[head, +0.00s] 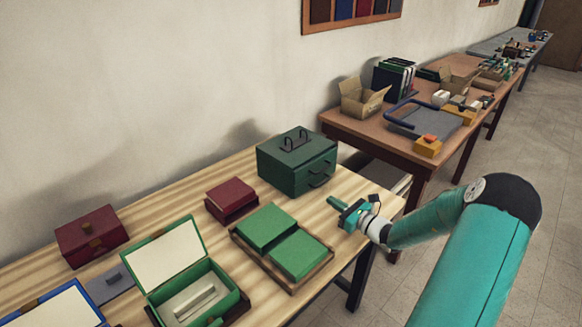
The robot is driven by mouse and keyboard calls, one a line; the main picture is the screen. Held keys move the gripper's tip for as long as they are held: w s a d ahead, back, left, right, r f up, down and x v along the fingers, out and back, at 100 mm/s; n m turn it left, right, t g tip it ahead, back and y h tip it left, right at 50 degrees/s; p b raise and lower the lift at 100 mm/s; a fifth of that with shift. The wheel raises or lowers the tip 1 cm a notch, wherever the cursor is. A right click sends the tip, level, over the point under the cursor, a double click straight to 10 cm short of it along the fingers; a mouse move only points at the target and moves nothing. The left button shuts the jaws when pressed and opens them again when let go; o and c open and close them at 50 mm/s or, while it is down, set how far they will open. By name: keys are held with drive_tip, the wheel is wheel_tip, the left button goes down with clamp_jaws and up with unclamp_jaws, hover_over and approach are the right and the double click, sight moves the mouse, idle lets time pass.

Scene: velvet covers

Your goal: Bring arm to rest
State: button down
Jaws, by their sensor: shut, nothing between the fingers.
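My arm (470,260) is teal and reaches in from the lower right, bent at a dark elbow joint. My gripper (341,208) is at its far end, over the right end of the striped wooden table (345,180). The gripper is shut with nothing in it. It is to the right of the green velvet pieces and in front of the dark green box. I cannot tell how high it is above the table.
A dark green box with a handle (297,165), a dark red box (232,196), a tray with two green covers (318,282), an open green box (190,280) and a maroon box (92,235) stand on the table. A cluttered brown table (345,128) stands behind. Floor at right is clear.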

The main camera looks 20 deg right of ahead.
drive_tip(key=s+a+r+n+g+y, duration=0.1)
drive_tip(key=s+a+r+n+g, duration=0.25)
drive_tip(key=a+n, duration=0.35)
drive_tip(key=s+a+r+n+g+y, duration=0.1)
drive_tip(key=s+a+r+n+g, duration=0.2)
drive_tip(key=a, duration=0.5)
drive_tip(key=s+a+r+n+g+y, duration=0.1)
drive_tip(key=a+r+n+g, duration=0.2)
drive_tip(key=a+n+g, duration=0.35)
drive_tip(key=s+a+r+n+h, duration=0.3)
drive_tip(key=s+n, duration=0.4)
drive_tip(key=s, duration=0.3)
drive_tip(key=s+a+r+n+t+h, duration=0.1)
drive_tip(key=s+a+r+n+h, duration=0.2)
drive_tip(key=s+r+n+h, duration=0.3)
drive_tip(key=s+r+n, duration=0.2)
drive_tip(key=s, duration=0.2)
drive_tip(key=shift+r+t, duration=0.3)
